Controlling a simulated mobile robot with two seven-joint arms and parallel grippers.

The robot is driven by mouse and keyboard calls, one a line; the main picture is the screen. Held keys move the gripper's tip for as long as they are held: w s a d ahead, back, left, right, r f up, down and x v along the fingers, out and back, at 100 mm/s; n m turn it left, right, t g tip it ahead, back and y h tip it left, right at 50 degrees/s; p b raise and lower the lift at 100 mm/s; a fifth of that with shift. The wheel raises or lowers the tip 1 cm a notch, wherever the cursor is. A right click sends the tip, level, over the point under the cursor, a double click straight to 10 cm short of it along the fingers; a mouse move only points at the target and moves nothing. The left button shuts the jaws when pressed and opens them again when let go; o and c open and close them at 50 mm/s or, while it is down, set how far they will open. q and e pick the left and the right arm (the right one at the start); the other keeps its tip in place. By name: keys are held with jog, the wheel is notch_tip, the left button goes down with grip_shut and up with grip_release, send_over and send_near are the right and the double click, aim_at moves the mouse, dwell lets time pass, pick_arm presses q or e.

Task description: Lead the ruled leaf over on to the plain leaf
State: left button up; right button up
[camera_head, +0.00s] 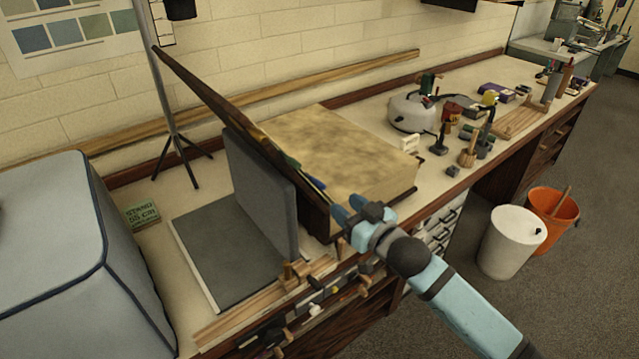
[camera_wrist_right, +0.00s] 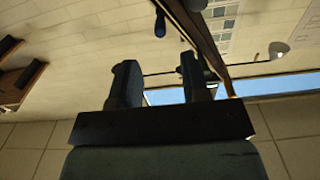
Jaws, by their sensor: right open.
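A flat grey leaf (camera_head: 235,262) with a pale edge lies on the bench. A second grey leaf (camera_head: 262,190) stands nearly upright along its right side. I cannot make out ruling on either face, so I cannot tell which is ruled. My right gripper (camera_head: 347,204) is open, to the right of the upright leaf, by the near end of a long dark slanting panel. I cannot tell whether it touches that panel. In the right wrist view the two fingers (camera_wrist_right: 160,80) are apart, with no leaf visible between them. My left gripper is not in view.
The long dark panel (camera_head: 205,90) slants up beside the upright leaf. A large mottled tan block (camera_head: 340,150) is behind it. A green block (camera_head: 142,216) and a grey padded case (camera_head: 60,250) are at left. Wooden strips and small tools line the front edge.

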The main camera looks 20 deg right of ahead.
aim_at(320, 182)
jog(key=shift+p+x, duration=0.65)
jog(key=shift+x, duration=4.2)
grip_shut()
